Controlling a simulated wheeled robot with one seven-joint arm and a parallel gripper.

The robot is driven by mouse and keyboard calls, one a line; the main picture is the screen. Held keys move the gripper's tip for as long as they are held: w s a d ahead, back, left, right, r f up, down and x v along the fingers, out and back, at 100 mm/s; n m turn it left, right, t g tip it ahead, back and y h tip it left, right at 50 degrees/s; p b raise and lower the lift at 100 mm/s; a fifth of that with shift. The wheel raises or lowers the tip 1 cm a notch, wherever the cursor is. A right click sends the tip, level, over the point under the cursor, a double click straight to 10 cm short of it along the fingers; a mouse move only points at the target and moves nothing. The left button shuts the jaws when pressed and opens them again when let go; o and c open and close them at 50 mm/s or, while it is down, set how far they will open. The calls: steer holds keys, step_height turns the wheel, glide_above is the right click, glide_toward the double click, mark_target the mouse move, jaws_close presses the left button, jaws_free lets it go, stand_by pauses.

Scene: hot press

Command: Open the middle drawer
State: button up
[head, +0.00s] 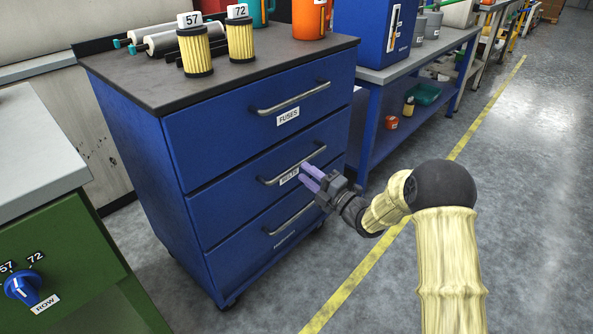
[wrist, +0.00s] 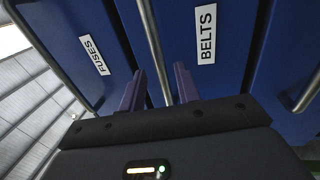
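The blue drawer cabinet (head: 140,165) has three drawers with bar handles, all looking closed. The middle drawer (head: 235,190) carries the BELTS label, which shows large in the wrist view (wrist: 206,34). Its metal handle (head: 265,181) also shows in the wrist view (wrist: 151,40). My gripper (head: 308,178) is at the right part of this handle. In the wrist view my gripper (wrist: 159,80) has its two purple fingers apart, with the handle bar running between them in the picture. I cannot tell whether either finger touches it.
The top drawer, labelled FUSES (head: 288,116), and its handle (head: 290,100) are above. The bottom drawer's handle (head: 290,220) is just below my gripper. Filters (head: 194,52) stand on the cabinet top. A blue workbench (head: 420,65) is at the right. Floor in front is clear.

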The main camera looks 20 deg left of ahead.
mark_target(296, 165)
steer(key=shift+b+x, duration=0.55)
steer(key=shift+x, duration=1.8)
jaws_close()
